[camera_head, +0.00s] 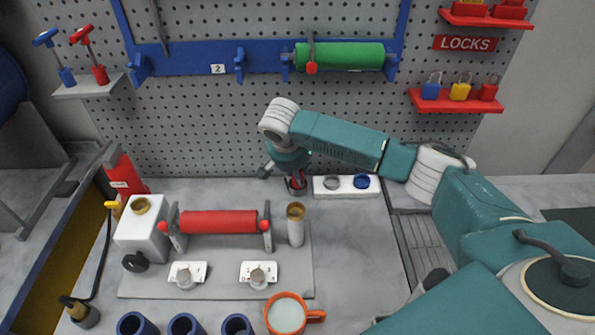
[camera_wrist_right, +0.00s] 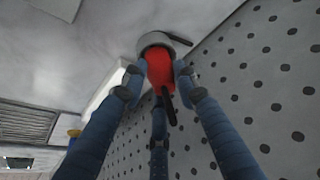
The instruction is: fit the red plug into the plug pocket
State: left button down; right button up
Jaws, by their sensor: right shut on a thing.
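My right arm reaches in from the right in the head view, and its gripper (camera_head: 292,178) is low in front of the pegboard. In the right wrist view the right gripper's fingers (camera_wrist_right: 158,80) are closed around the red plug (camera_wrist_right: 160,68). The plug also shows as a small red patch in the head view (camera_head: 297,184), left of a white block. A grey ring (camera_wrist_right: 153,40) with a dark tab sits at the plug's far end; I cannot tell whether it is the pocket or how deep the plug sits. My left gripper is not in view.
The white block (camera_head: 346,194) holds a grey ring (camera_head: 331,182) and a blue ring (camera_head: 362,181). A red roller (camera_head: 218,222) on a stand and a grey post with a brass top (camera_head: 296,229) are near. An orange mug (camera_head: 286,314) stands in front. Bench right of the post is clear.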

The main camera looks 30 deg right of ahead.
jog(key=shift+f, duration=0.4)
jog(key=o, duration=1.1)
jog(key=shift+o, duration=0.2)
jog(key=shift+r, duration=0.3)
jog(key=b+v, duration=0.2)
jog(key=v, duration=1)
jog(key=shift+r+b, duration=0.35)
jog(key=shift+f, duration=0.15)
